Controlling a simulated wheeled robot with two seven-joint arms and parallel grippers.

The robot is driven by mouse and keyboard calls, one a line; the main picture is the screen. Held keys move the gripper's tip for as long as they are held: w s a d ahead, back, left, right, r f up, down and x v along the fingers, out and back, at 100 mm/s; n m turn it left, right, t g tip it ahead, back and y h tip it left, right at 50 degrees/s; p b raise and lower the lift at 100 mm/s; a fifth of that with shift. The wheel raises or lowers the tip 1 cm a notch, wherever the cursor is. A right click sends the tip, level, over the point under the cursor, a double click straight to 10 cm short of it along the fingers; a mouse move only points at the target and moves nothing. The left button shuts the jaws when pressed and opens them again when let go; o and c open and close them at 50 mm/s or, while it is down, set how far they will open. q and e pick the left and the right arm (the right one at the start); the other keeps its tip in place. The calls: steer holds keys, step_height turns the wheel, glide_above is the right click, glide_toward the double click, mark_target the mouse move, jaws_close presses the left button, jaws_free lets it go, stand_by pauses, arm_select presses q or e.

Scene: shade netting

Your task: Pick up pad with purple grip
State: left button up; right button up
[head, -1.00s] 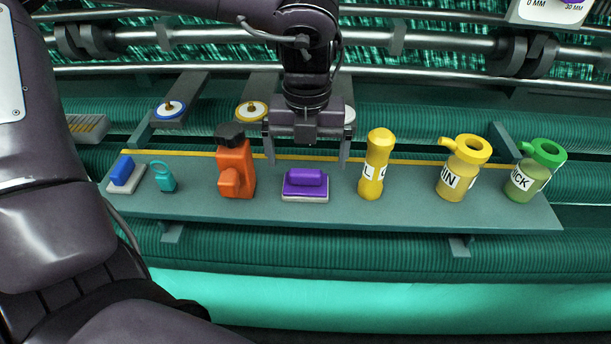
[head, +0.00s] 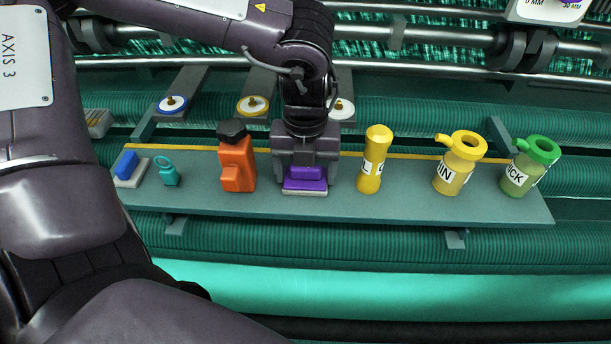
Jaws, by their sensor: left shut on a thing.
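The pad with the purple grip (head: 305,187) sits on the grey shelf, near its middle, with a pale base under the purple block. My left gripper (head: 305,178) has come down over it from above, and its fingers are shut on the purple grip. The gripper body hides the upper part of the grip. The pad's base appears to rest on the shelf; I cannot tell any gap. My right gripper is not in view.
On the shelf (head: 330,207), an orange bottle (head: 238,165) stands close left and a yellow cylinder (head: 374,160) close right. A yellow bottle (head: 460,165) and green-topped bottle (head: 530,165) stand further right. A teal ring-topped item (head: 168,173) and blue-grip pad (head: 127,168) lie left.

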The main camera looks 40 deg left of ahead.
arm_select(q)
steer(key=shift+w+r, duration=0.1)
steer(key=shift+r, duration=0.05)
steer(key=shift+r, duration=0.25)
step_height(320, 180, up, 10)
steer(key=shift+r+b, duration=0.1)
steer(key=shift+b, duration=1.1)
step_height(320, 180, up, 9)
steer(key=shift+r+p, duration=0.1)
steer(key=shift+p, duration=0.25)
steer(key=o, duration=0.5)
steer(key=shift+c, duration=0.2)
steer(key=c, duration=0.4)
steer(key=shift+o, duration=0.2)
steer(key=shift+f, duration=0.2)
